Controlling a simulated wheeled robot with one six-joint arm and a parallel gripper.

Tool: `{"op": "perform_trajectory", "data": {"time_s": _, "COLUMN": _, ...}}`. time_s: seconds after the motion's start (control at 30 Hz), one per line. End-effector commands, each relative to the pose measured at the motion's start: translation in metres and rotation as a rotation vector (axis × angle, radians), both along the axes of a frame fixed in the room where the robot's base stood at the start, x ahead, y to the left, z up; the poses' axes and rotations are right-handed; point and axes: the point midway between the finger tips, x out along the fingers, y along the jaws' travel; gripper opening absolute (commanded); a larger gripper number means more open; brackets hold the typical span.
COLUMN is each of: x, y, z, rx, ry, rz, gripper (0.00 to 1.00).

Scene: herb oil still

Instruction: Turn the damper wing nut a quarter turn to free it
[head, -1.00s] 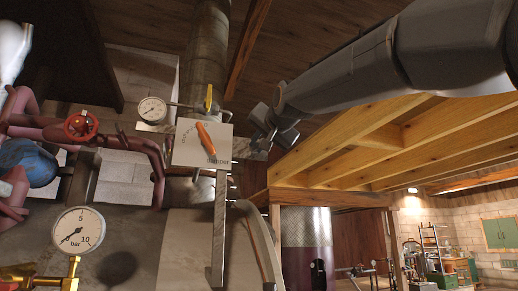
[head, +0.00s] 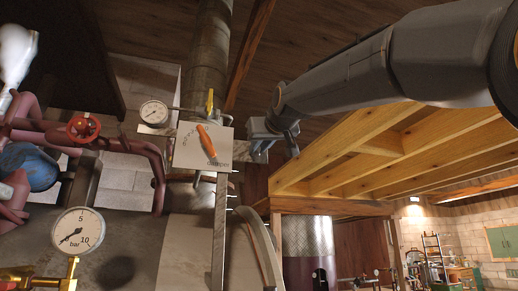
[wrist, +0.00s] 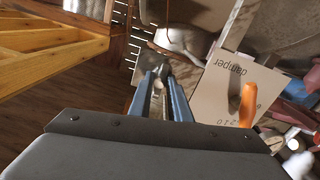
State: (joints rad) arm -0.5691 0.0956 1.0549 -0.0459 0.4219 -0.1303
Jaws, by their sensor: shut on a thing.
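The damper plate (head: 185,150) is a pale square with a printed scale, the word "damper" and an orange lever (head: 207,140); the plate (wrist: 222,85) and lever (wrist: 247,104) also show in the wrist view. My gripper (head: 258,149) is at the metal strip beside the plate's right edge. In the wrist view my gripper (wrist: 161,86) has its two blue-grey fingers closed around a small metal piece, the wing nut (wrist: 158,84). The fingers hide most of it, so its angle is hard to tell. In the head view the nut is hidden.
A pressure gauge (head: 154,113) and yellow-handled valve (head: 210,102) sit just above the plate. Pink pipes with a red handwheel (head: 82,128) are at left. A wooden beam frame (head: 350,150) lies close below my arm. A larger gauge (head: 78,234) is lower left.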

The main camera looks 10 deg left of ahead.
Motion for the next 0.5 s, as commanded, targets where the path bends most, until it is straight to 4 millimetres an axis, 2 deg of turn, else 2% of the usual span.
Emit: {"op": "perform_trajectory", "data": {"time_s": 0.5, "x": 0.0, "y": 0.0002, "z": 0.0002, "rx": -0.06, "ry": -0.038, "rz": 0.0, "gripper": 0.0}}
